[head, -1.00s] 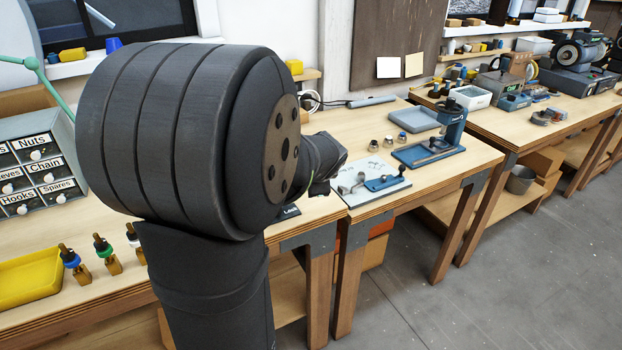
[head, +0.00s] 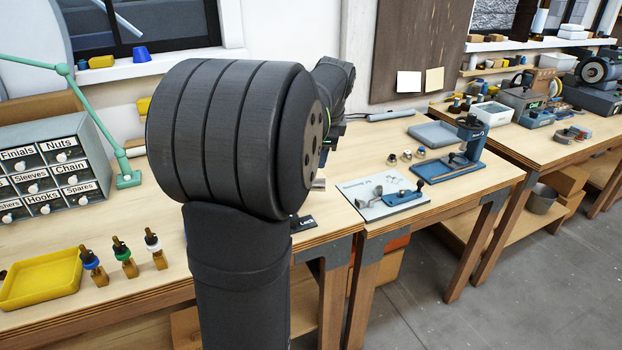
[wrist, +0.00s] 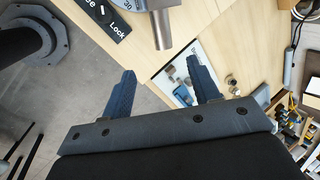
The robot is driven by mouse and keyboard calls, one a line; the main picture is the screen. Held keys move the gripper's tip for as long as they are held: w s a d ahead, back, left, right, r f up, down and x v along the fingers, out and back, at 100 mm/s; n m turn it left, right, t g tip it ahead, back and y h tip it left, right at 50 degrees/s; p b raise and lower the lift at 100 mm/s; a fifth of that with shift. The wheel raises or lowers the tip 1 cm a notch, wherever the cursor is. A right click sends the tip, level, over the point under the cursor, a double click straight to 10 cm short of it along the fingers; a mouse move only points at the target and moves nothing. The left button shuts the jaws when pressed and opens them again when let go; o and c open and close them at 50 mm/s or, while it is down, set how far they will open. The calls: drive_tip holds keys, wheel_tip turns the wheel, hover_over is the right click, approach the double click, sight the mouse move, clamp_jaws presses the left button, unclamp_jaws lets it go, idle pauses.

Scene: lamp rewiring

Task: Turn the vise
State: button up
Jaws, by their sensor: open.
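A grey metal piece with a stubby round bar (wrist: 163,28), seemingly part of the vise, shows at the top of the wrist view beside a black label reading "Lock" (wrist: 118,18). In the head view the label (head: 303,223) lies at the bench's front edge, and my arm hides most of the vise. My gripper (wrist: 161,66) is open, with its two blue-grey fingers apart and nothing between them. The bar's end is just beyond the gap between the fingertips, apparently not touching. The gripper itself is hidden behind my arm in the head view.
A white board with a blue tool (head: 385,196) lies right of the vise area. A blue stand (head: 470,150) and small metal cups stand behind it. A green lamp arm (head: 95,120) rises there.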

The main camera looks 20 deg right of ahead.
drive_tip(key=w+r+m+g, duration=0.1)
drive_tip(key=w+r+g, duration=0.1)
drive_tip(key=w+r, duration=0.1)
drive_tip(key=x, duration=1.7)
drive_tip(key=shift+s+d+f, duration=0.2)
drive_tip(key=shift+d+f, duration=0.1)
drive_tip(key=shift+c, duration=0.3)
clamp_jaws()
drive_tip(key=shift+s+a+m, duration=0.15)
drive_tip(key=shift+s+m, duration=0.15)
drive_tip(key=shift+m, duration=0.1)
drive_tip(key=shift+o, duration=0.3)
unclamp_jaws()
